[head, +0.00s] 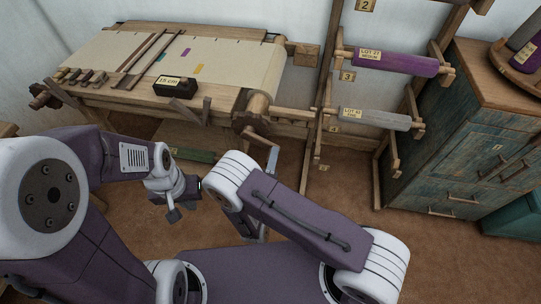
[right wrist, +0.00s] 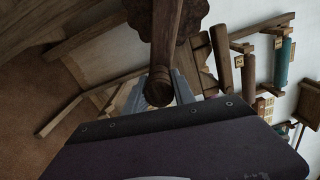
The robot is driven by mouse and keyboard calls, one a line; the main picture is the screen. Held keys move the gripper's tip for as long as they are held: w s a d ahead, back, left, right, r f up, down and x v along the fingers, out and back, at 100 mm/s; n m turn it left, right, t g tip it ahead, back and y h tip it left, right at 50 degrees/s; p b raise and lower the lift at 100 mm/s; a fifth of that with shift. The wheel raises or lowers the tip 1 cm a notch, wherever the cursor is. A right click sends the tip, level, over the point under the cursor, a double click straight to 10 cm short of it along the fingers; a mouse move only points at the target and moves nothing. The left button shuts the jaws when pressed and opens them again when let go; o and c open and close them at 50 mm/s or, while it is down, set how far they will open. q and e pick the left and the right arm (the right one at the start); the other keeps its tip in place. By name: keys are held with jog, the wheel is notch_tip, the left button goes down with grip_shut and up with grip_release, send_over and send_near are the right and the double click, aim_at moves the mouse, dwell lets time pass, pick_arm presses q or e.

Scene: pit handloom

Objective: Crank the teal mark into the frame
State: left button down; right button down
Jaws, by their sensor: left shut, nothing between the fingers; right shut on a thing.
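The loom (head: 108,97) stands at the back left with pale cloth stretched over it. The small teal mark (head: 162,57) lies on the cloth just right of a pair of dark wooden bars (head: 143,58). A purple mark (head: 186,51) and a yellow mark (head: 198,69) lie further right. The wooden crank (head: 258,138) is at the loom's front right corner. My right gripper (right wrist: 157,95) is shut on the crank handle (right wrist: 158,86), whose round end shows between the fingers. In the head view my right arm partly hides that grip. My left gripper (head: 173,212) is shut and empty, below and in front of the loom.
A black block labelled 15 cm (head: 176,87) sits on the loom's front edge. A rack holds a purple roll (head: 398,62) and a grey roll (head: 372,119) right of the loom. A worn blue-green cabinet (head: 465,150) stands at the right. Brown floor (head: 335,195) is open between.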

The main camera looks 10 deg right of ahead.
pick_arm(q)
jog(key=shift+r, duration=0.3)
pick_arm(e)
jog(key=shift+d+r+n, duration=0.1)
jog(key=shift+r+n, duration=0.1)
jog(key=shift+n, duration=0.1)
jog(key=c, duration=1.1)
grip_release()
jog(key=shift+o, duration=0.2)
